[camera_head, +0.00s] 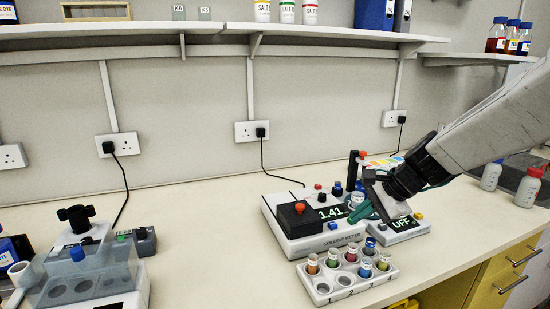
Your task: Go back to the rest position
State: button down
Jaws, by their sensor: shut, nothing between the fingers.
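My arm reaches in from the right, and my gripper (364,211) hangs over the right part of the bench, in front of the colour meter's right side. Its fingers look shut with nothing held, though the tips are small here. The colour meter (325,242) is a white box with a black block, a red knob and a display reading 1.41. A white vial rack (335,294) with several coloured capped vials stands in front of the meter.
A grey translucent apparatus (80,283) with a black knob stands at the front left. Bottles (491,175) with a red-capped one (528,187) stand at the right, near my arm. A shelf (200,27) runs above. The bench middle-left (205,240) is clear.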

jog(key=s+d+r+n+g+h, duration=0.1)
jog(key=s+n, duration=0.5)
jog(key=s, duration=0.8)
jog(key=s+d+r+n+g+h, duration=0.2)
jog(key=s+n, duration=0.5)
jog(key=s, duration=0.7)
jog(key=d+r+h, duration=0.1)
jog(key=d+h, duration=0.1)
jog(key=shift+s+r+n+h, duration=0.2)
jog(key=shift+s+n+h, duration=0.1)
jog(key=shift+s, duration=0.1)
dwell(0.6)
